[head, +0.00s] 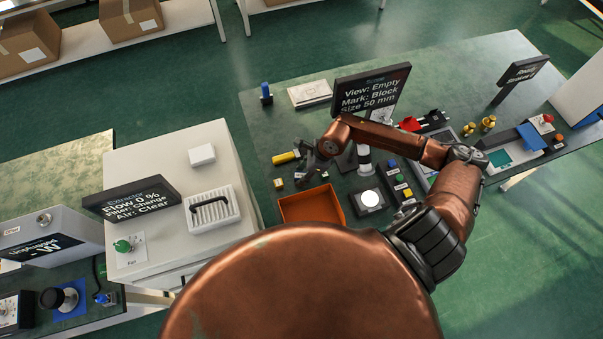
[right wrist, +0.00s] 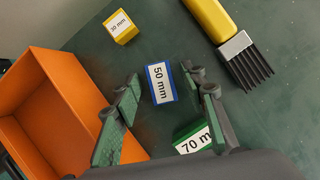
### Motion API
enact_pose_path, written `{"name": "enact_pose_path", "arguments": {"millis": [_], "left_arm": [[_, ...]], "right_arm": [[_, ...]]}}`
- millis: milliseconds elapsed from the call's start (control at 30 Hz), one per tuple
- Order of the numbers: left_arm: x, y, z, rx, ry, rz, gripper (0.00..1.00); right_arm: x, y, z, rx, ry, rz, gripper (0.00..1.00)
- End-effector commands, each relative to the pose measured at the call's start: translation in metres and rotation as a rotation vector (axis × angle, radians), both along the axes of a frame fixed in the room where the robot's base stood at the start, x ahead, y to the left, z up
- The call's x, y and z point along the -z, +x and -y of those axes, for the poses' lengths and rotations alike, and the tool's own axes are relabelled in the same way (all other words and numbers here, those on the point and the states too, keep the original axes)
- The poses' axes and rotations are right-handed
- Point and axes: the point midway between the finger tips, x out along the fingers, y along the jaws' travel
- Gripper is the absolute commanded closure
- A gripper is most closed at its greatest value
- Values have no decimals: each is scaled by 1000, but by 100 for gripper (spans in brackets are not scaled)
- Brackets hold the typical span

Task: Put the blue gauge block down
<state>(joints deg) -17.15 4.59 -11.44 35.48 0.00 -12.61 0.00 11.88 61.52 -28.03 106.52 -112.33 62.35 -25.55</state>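The blue gauge block, labelled 50 mm (right wrist: 161,83), shows in the right wrist view between my right gripper's fingertips (right wrist: 168,92), with a gap on each side. It appears to rest on the dark green bench top. My right gripper is open and holds nothing. A yellow 30 mm block (right wrist: 121,27) and a green 70 mm block (right wrist: 193,140), partly hidden by a finger, lie nearby. My left gripper is not in view.
The orange tray's wall (right wrist: 75,85) is close to the left finger. A yellow-handled brush (right wrist: 228,40) lies at upper right in the wrist view. A sign (head: 371,88) reads "View: Empty, Mark: Block, Size 50 mm". A white cabinet (head: 160,155) stands left of the bench.

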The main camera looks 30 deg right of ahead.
Motion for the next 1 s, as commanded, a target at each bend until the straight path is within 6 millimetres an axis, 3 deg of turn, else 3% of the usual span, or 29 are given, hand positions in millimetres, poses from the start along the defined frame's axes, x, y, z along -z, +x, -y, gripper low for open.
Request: {"name": "enact_pose_path", "arguments": {"millis": [167,600,800,1000], "left_arm": [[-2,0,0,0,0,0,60],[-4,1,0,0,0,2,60],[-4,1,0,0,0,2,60],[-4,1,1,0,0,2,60]], "right_arm": [[-18,-3,7,1,-3,3,61],[-96,-23,33,0,-4,0,61],[-111,-27,37,0,-1,-1,61],[-112,-27,37,0,0,0,61]]}}
